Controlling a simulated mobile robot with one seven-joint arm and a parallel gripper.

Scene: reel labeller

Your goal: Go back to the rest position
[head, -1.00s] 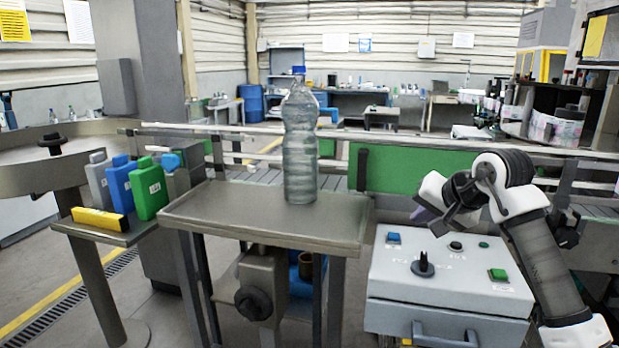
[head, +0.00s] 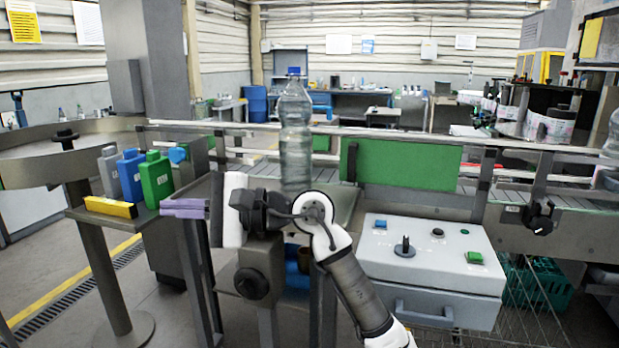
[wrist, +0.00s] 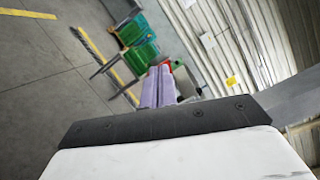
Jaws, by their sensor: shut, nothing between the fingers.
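My gripper (head: 183,208) is in front of the steel side table in the head view, its purple fingers pointing left toward the small shelf. The fingers are together and hold nothing. In the wrist view the two purple fingers (wrist: 158,88) lie side by side, pointing away from the camera. My arm reaches up from the bottom of the head view and bends left at the wrist, hiding part of the steel table.
Green (head: 156,180) and blue (head: 131,175) containers and a yellow block (head: 110,207) sit on the left shelf. A grey control box (head: 430,265) is at right.

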